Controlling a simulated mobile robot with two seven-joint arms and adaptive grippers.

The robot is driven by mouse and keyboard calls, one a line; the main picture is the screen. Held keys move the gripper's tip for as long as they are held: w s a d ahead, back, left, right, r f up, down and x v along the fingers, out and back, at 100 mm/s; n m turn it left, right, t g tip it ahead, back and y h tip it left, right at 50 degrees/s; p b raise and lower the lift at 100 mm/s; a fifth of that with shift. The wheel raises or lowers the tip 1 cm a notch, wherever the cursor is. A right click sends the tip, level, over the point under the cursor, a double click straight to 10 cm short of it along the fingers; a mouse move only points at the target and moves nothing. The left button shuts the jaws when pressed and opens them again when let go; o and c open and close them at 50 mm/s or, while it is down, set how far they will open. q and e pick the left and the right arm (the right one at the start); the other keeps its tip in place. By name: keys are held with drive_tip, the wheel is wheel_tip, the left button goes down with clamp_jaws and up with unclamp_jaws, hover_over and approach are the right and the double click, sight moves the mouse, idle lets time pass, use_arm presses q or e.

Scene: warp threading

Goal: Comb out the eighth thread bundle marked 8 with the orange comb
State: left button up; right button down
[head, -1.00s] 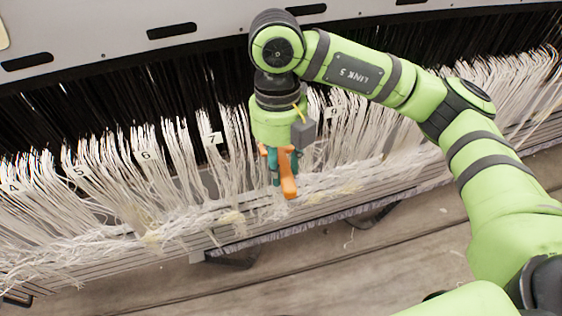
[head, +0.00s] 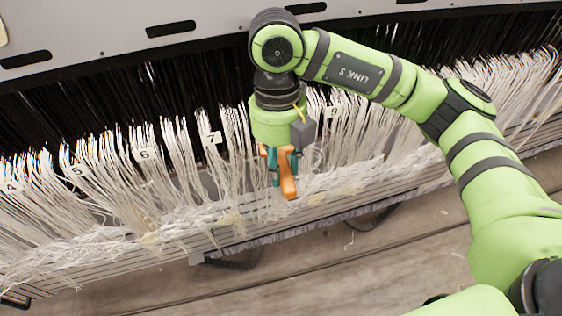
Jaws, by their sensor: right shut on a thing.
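My right gripper (head: 277,165) is shut on the orange comb (head: 288,177) and points down in front of the white threads, right of the 7 tag (head: 212,138) and left of the 9 tag (head: 332,112). The comb's orange part hangs at the lower edge of the thread row. Its teeth cannot be made out. The bundle marked 8 and its tag are hidden behind my gripper and wrist. Whether the comb touches the threads cannot be told. My left gripper is not in the head view.
White thread bundles with tags 4 (head: 11,187), 5 (head: 79,171) and 6 (head: 144,155) run to the left. More white threads (head: 480,90) run right behind my right arm. A grey slotted panel (head: 120,25) is above. Bare floor (head: 330,270) lies in front.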

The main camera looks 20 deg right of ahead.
wheel_tip(320, 180, down, 3)
drive_tip(key=shift+w+f+b, duration=0.1)
drive_tip(key=shift+f+b, duration=0.1)
drive_tip(key=shift+b, duration=1.05)
drive_tip(key=shift+f, duration=0.15)
